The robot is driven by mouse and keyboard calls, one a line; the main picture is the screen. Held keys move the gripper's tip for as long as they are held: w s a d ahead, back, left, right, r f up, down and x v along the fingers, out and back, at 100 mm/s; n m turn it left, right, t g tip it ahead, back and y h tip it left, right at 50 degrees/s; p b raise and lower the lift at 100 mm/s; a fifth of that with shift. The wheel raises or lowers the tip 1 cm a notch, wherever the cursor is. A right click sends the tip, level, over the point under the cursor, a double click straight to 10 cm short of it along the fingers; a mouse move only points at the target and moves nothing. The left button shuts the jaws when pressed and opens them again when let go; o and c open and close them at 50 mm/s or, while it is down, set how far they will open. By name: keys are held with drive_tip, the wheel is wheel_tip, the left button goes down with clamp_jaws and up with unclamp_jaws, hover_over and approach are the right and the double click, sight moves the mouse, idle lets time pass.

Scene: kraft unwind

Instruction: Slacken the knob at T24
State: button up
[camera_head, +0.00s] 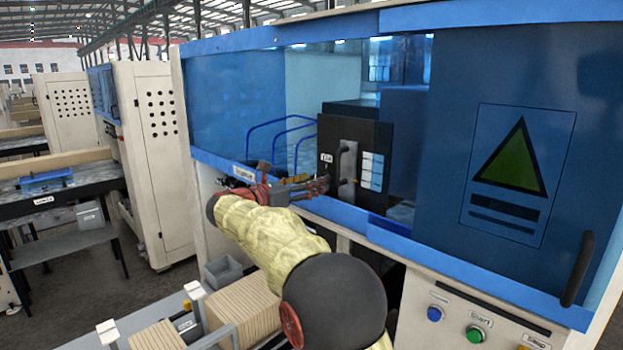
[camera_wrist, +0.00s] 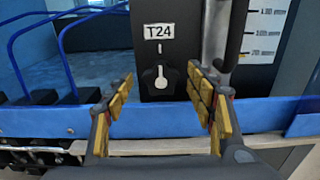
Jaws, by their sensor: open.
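In the wrist view, a white label reading T24 (camera_wrist: 159,31) is on a black panel. Below it are a short white mark and a small knob (camera_wrist: 161,77) with a pale, upright pointer shape on a dark round face. My gripper (camera_wrist: 160,82) is open, with yellow-padded fingers to the left and right of the knob and nothing between them. The knob appears centred in the gap; I cannot tell how far the fingertips are from it. In the head view, my gripper (camera_head: 318,185) is in front of the black box (camera_head: 352,130), and the knob is hidden or too small to make out.
A vertical grey handle (camera_wrist: 216,35) stands close to the right finger. A blue ledge (camera_wrist: 275,114) runs below the panel. Blue bent rails (camera_wrist: 42,28) are to the left. A blue door (camera_head: 480,90) with a dark handle (camera_head: 577,270) is to the right in the head view.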

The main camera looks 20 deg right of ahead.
drive_tip(key=shift+d, duration=0.25)
drive_tip(key=shift+c, duration=0.5)
drive_tip(key=c, duration=1.1)
drive_tip(key=shift+w+a+n+b, duration=0.1)
drive_tip(key=shift+n+b, duration=0.1)
drive_tip(key=shift+n, duration=2.05)
drive_tip(key=shift+w+a+n+b, duration=0.1)
drive_tip(key=shift+n+b, duration=0.1)
drive_tip(key=shift+n, duration=2.05)
drive_tip(key=shift+r, duration=0.1)
